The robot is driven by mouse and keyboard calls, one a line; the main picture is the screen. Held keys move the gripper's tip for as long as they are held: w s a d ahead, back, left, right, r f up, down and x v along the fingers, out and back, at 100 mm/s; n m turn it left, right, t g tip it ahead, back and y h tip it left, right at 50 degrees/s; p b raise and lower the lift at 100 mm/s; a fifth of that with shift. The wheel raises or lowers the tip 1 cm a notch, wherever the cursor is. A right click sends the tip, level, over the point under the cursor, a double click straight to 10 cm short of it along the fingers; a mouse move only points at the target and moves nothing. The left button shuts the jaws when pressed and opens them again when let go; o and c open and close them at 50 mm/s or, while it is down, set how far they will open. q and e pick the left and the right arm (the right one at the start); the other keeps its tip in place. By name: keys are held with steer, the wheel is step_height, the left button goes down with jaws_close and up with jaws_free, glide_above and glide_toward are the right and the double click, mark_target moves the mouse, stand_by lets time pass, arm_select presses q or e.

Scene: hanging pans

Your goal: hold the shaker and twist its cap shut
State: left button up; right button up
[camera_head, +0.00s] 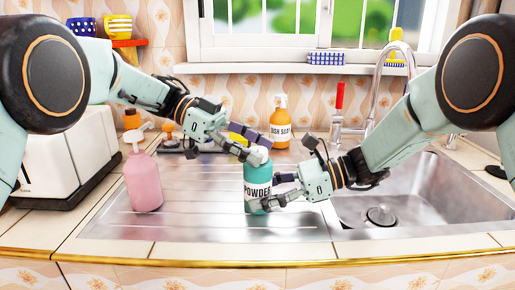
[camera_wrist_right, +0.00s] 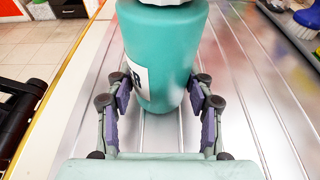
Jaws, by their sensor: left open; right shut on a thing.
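The shaker is a teal bottle with a white label reading POWDER (camera_head: 256,190), standing upright on the metal drainboard. A pale cap (camera_head: 259,154) is at its top, partly hidden by my left gripper. My right gripper (camera_head: 272,192) is shut on the shaker's lower body, one finger on each side. In the right wrist view, the shaker (camera_wrist_right: 165,55) stands between the two fingers (camera_wrist_right: 160,103), and the white lower edge of the cap (camera_wrist_right: 165,2) shows at the top. My left gripper (camera_head: 258,147) is open at the cap's height; whether its fingers touch the cap I cannot tell.
A pink pump bottle (camera_head: 143,180) stands left on the drainboard (camera_head: 195,215). An orange dish soap bottle (camera_head: 279,122) is behind the shaker. The sink basin (camera_head: 420,195) is to the right, with a faucet (camera_head: 378,75). A white toaster (camera_head: 62,150) stands far left.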

arm_select(q)
steer(key=v, duration=0.6)
steer(key=shift+a, duration=0.35)
steer(key=shift+w+r, duration=0.1)
arm_select(e)
steer(key=o, duration=1.3)
steer(key=shift+c, duration=0.2)
steer(key=v, duration=1.2)
steer(key=shift+a, duration=0.1)
